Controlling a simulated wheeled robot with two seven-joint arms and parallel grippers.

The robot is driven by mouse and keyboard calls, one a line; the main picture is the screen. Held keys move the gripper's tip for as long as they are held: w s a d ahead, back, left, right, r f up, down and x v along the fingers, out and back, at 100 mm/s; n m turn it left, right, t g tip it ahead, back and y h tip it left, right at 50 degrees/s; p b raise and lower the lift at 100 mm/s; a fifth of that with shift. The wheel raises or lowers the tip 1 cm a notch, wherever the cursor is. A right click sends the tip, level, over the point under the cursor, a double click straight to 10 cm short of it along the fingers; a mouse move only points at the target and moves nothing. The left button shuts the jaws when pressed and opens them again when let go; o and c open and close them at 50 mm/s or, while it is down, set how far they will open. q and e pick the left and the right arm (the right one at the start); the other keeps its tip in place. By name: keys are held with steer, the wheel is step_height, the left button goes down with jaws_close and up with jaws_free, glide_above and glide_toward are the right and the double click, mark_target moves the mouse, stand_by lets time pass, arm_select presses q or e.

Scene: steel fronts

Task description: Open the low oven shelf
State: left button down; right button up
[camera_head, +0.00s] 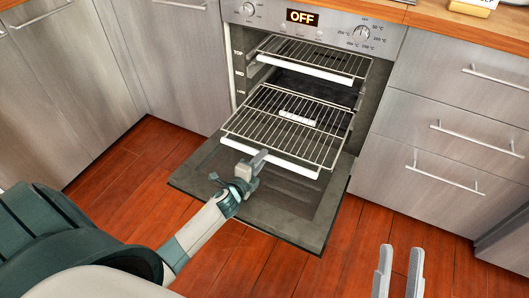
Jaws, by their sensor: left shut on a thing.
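The oven stands open, its door (290,222) folded down flat near the floor. The low oven shelf (290,122) is a wire rack with a white front bar (288,165); it sticks out of the oven over the door. My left gripper (256,163) is shut at the left part of this front bar. The gripper hides a little of the bar. An upper wire shelf (318,57) with a white front bar sits higher, further back in the oven. My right gripper (398,272) is at the bottom right, fingers apart and empty, away from the oven.
The control panel (310,25) above reads OFF. Drawers (445,140) with bar handles are right of the oven, and cabinet fronts (170,60) are left. A wooden counter (470,27) runs above. The red wood floor (370,245) is clear around the door.

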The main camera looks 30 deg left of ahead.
arm_select(q)
steer(key=shift+s, duration=0.1)
steer(key=c, duration=1.6)
jaws_free()
steer(key=shift+o, duration=0.2)
arm_select(e)
steer(key=shift+f, duration=0.2)
arm_select(q)
steer(key=shift+s, duration=0.1)
arm_select(e)
steer(key=shift+r, duration=0.1)
